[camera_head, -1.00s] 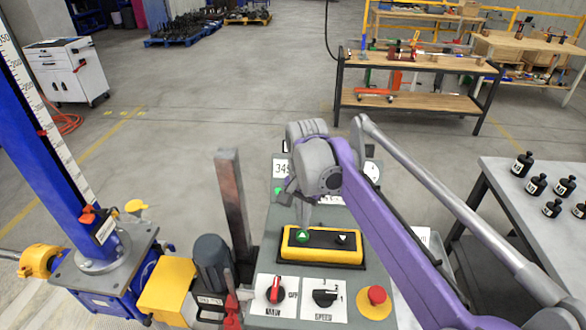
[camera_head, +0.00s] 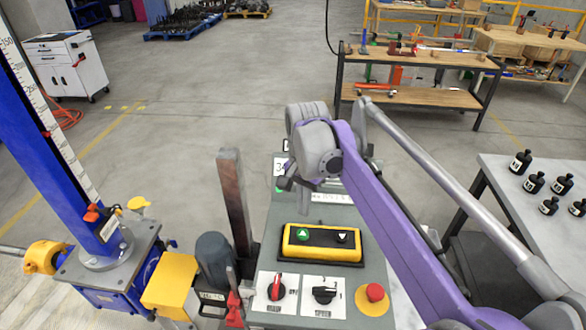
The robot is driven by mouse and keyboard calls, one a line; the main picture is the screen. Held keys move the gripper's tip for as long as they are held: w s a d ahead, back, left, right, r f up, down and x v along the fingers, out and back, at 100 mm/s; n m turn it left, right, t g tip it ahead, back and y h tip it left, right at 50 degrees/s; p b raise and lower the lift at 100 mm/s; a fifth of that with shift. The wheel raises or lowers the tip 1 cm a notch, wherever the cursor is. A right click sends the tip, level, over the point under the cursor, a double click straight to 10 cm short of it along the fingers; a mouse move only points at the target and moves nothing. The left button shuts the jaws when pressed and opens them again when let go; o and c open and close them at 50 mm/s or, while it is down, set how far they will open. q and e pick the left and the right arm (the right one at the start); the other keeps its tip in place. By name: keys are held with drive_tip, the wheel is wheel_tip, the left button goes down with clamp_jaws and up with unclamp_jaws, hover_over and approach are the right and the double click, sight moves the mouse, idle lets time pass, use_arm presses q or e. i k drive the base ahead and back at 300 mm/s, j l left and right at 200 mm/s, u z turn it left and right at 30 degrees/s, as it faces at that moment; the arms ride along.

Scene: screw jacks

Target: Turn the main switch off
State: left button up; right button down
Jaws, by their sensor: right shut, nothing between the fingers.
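The main switch (camera_head: 277,289) is a red-handled rotary knob on a white plate at the front left of the grey control panel. Its handle appears roughly upright, with small lettering on the plate that is blurred. My right gripper (camera_head: 301,191) is shut and empty above the far part of the panel, beyond the yellow button box (camera_head: 322,258) and well away from the switch. Its fingers are small and partly hidden by my wrist. My left gripper is not in view.
A black speed knob (camera_head: 325,291) and a red emergency button (camera_head: 374,293) sit right of the switch. A grey post (camera_head: 235,200) and a dark motor (camera_head: 214,258) stand to the left. A table with black bottles (camera_head: 521,163) is at right.

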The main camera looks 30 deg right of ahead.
sight(276, 291)
drive_tip(key=z, duration=1.2)
drive_tip(key=k, duration=0.1)
